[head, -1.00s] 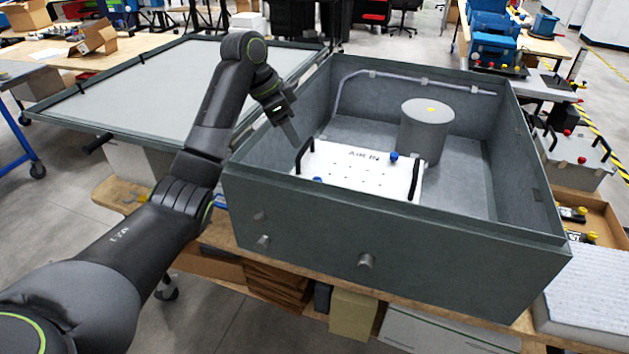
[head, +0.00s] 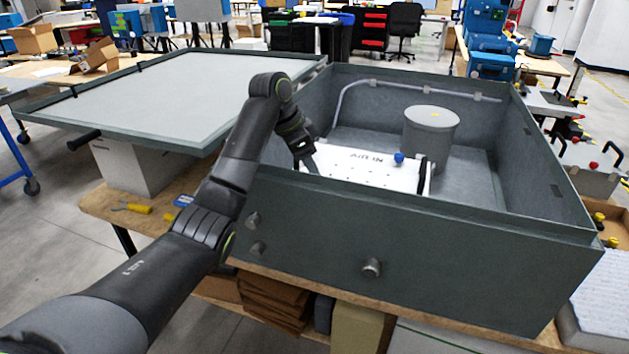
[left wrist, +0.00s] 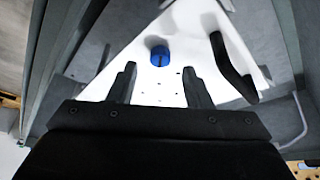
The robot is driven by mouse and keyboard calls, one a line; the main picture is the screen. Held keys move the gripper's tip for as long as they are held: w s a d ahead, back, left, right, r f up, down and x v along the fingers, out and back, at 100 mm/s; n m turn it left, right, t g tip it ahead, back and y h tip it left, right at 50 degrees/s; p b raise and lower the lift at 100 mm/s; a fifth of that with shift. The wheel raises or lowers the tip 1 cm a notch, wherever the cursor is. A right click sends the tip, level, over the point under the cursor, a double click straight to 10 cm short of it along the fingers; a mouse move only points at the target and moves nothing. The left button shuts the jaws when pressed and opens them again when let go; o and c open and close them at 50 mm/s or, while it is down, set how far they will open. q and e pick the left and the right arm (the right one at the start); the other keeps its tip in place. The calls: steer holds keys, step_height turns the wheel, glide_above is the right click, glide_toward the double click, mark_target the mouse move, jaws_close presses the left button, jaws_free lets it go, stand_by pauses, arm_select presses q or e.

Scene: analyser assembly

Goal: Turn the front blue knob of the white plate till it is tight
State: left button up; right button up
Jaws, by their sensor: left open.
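The white plate (head: 350,168), marked "AIR IN", lies inside the grey box; the box's front wall hides its front edge. A rear blue knob (head: 398,158) shows at its right in the head view. The front blue knob is hidden there. In the left wrist view, one blue knob (left wrist: 160,55) with a dark slot stands on the plate (left wrist: 178,27), a black handle (left wrist: 232,68) to its right. My left gripper (head: 312,168) is over the plate's left end. Its fingers (left wrist: 160,85) are apart and empty, with the knob ahead, between their lines. My right gripper is out of view.
The box's front wall (head: 400,240) stands between the near side and the plate. A grey cylinder (head: 430,135) stands behind the plate, and a hose (head: 400,85) runs along the back wall. The box's open lid (head: 170,95) lies flat at left.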

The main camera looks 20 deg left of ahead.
arm_select(q)
steer(key=shift+x, duration=1.7)
jaws_close()
steer(key=shift+r+m+h+p, duration=0.3)
steer(key=shift+m+p, duration=0.4)
steer(key=shift+p, duration=0.5)
steer(key=shift+w+m+g+p, duration=0.1)
steer(key=shift+m+g+p, duration=0.7)
steer(key=shift+m, duration=0.4)
steer(key=shift+f+m+p, duration=0.15)
steer(key=shift+m+p, duration=0.2)
steer(key=shift+m, duration=0.35)
steer(key=shift+w+m+g+h, duration=0.1)
steer(key=shift+m+g+h, duration=0.35)
steer(key=shift+m, duration=0.85)
steer(key=shift+g+y, duration=0.25)
